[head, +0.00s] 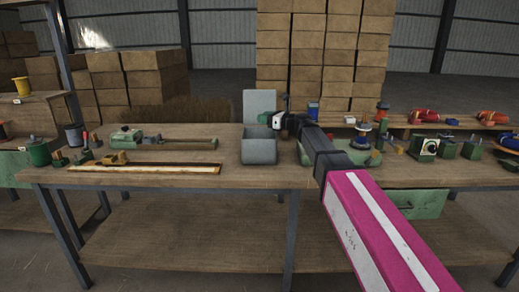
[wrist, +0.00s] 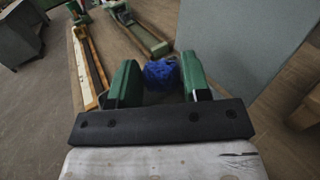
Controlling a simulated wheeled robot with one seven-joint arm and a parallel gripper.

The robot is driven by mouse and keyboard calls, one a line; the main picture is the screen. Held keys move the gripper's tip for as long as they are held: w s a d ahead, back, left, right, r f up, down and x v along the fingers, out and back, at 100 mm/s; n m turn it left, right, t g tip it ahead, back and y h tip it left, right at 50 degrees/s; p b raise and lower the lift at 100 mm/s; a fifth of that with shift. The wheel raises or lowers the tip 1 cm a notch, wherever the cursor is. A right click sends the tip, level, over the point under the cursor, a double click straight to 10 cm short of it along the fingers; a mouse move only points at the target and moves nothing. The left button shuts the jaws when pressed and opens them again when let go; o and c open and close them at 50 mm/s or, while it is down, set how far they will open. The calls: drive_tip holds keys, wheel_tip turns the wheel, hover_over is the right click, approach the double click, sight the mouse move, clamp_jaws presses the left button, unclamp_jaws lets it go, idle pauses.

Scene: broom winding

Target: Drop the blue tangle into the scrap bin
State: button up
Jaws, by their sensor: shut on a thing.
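The blue tangle (wrist: 160,73) is a small crumpled blue bundle between the green fingers of my gripper (wrist: 158,80) in the wrist view. My gripper is shut on it. In the head view my gripper (head: 272,120) is over the scrap bin, and a bit of the tangle (head: 262,118) shows at its left. The scrap bin (head: 258,151) is a grey open box on the bench with a tall grey back plate (head: 259,102). The tangle appears to be above the bin opening, below the top of the plate. The bin's inside is hidden.
The wooden bench (head: 235,178) has a long slotted strip (head: 150,168) and a green tool with a wooden handle (head: 170,142) left of the bin. A green winding device (head: 355,150) and small parts crowd the right. Stacked boxes (head: 325,50) stand behind.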

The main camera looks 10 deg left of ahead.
drive_tip(key=o, duration=1)
drive_tip(key=shift+c, duration=0.2)
drive_tip(key=shift+d, duration=0.1)
drive_tip(key=v, duration=1)
drive_tip(key=shift+d, duration=0.25)
drive_tip(key=shift+s, duration=0.1)
